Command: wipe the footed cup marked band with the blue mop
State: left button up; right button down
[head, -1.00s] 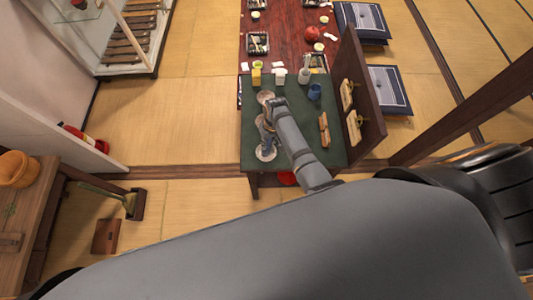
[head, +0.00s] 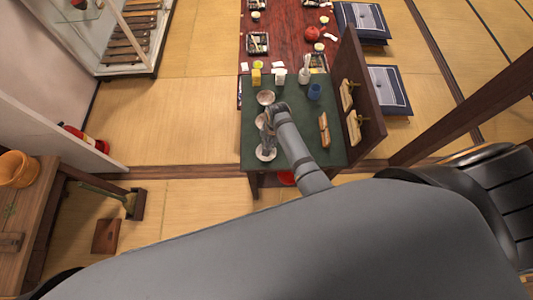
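Pale footed cups stand on the green-topped table: one at the far left (head: 265,97), one at the near left edge (head: 266,153), and one between them (head: 261,120), partly covered. I cannot read which one has the band mark. One arm of mine, apparently the right, reaches over the table. Its gripper (head: 269,132) is beside the middle and near cups. Its fingers are too small and covered to show whether they are open or hold something. I cannot make out the blue mop. My other gripper is out of view.
A blue cup (head: 314,92), a white holder (head: 304,75) and a yellow cup (head: 256,77) stand at the table's back. A wooden piece (head: 324,129) lies at the right. A dark upright panel (head: 363,100) borders the right side.

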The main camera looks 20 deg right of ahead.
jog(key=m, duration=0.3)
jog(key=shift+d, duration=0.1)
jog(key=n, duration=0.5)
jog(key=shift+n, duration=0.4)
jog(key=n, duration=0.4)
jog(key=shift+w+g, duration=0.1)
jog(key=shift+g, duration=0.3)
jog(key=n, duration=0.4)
